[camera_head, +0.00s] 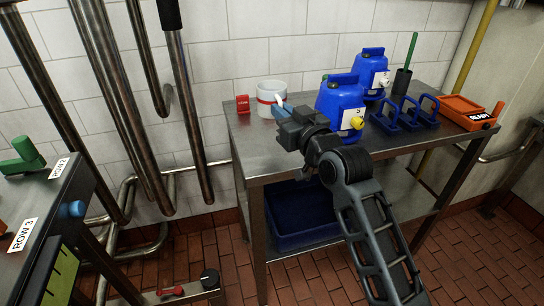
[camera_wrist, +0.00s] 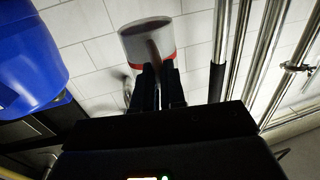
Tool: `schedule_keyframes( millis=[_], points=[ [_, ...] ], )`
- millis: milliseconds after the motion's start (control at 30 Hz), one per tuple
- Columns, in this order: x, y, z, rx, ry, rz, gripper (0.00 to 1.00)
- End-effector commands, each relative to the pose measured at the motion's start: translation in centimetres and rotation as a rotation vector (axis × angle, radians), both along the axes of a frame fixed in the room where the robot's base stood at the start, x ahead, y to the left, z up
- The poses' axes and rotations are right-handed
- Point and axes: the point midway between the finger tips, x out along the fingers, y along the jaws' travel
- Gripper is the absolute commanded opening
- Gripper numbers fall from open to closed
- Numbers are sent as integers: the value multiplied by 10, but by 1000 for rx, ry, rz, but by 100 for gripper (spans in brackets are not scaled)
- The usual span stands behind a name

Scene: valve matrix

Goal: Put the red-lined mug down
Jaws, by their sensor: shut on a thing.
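The red-lined mug (camera_head: 266,90) is white with a red band and shows at the back left of the metal table (camera_head: 262,146). It also shows in the wrist view (camera_wrist: 146,36), at the top centre. My gripper (camera_head: 280,108) reaches in from the right and is shut on the mug, apparently at its handle. The fingers (camera_wrist: 158,78) hide part of the handle in the wrist view. The mug looks close to upright. I cannot tell whether its base touches the tabletop.
A small red labelled block (camera_head: 242,103) is left of the mug. Two blue jugs (camera_head: 338,98) stand to the right, one close to my gripper. A blue rack (camera_head: 404,118) and an orange tray (camera_head: 462,112) are further right. A blue bin (camera_head: 300,222) sits underneath.

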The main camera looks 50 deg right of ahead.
Motion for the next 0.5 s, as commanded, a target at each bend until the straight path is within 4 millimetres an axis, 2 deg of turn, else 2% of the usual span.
schedule_keyframes(
  millis=[167, 400, 500],
  points=[
    [-1, 0, -9, 1, 1, -3, 0],
    [-2, 0, -49, 3, 2, -3, 0],
    [-1, 0, -59, 1, 0, -3, 0]
  ],
)
